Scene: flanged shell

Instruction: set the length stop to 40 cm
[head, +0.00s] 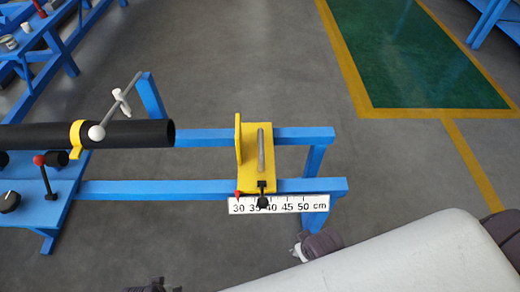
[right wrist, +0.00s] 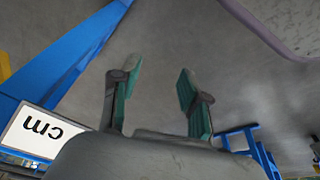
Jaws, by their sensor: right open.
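The yellow length stop (head: 258,160) sits across the two blue rails, its upright plate facing the black pipe. Its red pointer (head: 238,194) is at about 30 on the white cm scale (head: 290,205). A black clamp knob (head: 263,202) hangs at the stop's front and partly covers the scale near 35 to 40. My right gripper (right wrist: 152,76) is open and empty in the right wrist view. The scale's cm end (right wrist: 38,134) shows at its lower left. In the head view the right wrist is below the scale's right end. Dark parts at the bottom edge may be my left gripper (head: 155,288).
A black pipe (head: 120,134) lies at left under a white-handled lever and yellow clamp. A red-knobbed lever (head: 45,170) and black dial (head: 10,202) are at the left. A blue bench (head: 40,50) stands at far left. Grey floor is clear around the rail end.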

